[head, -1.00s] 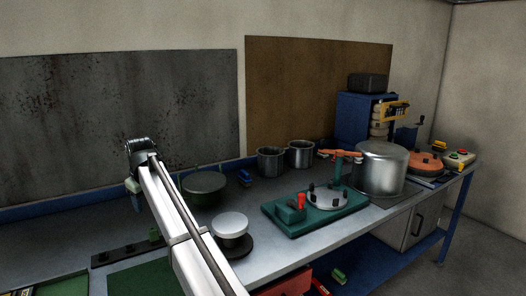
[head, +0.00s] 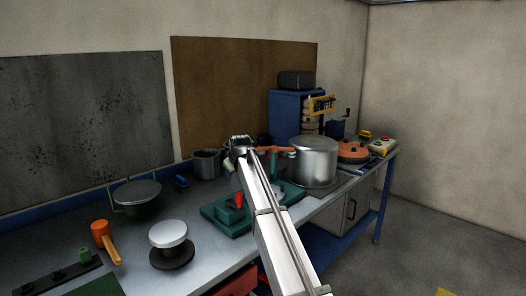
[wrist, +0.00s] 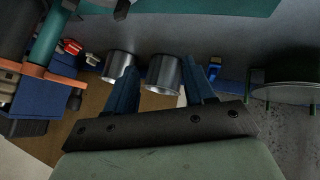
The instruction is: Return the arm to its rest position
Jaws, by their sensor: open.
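My white arm (head: 265,210) reaches up over the bench, with its end, my gripper (head: 241,143), in front of the right small metal pot. In the wrist view, the two dark blue fingers of my gripper (wrist: 160,66) stand apart with nothing held between them. Two small metal pots (wrist: 118,65) (wrist: 164,74) show beyond the fingers; whether the fingers are clear of them in depth is hard to tell. In the head view the left small pot (head: 207,164) is plain, while the other is mostly hidden behind my gripper.
A green fixture (head: 222,216) with an orange lever (head: 277,150) stands partly behind my arm. A large metal pot (head: 313,160) is right of it. A dark green pot (head: 138,197), orange mallet (head: 105,240) and white-topped round stand (head: 169,236) occupy the bench's left.

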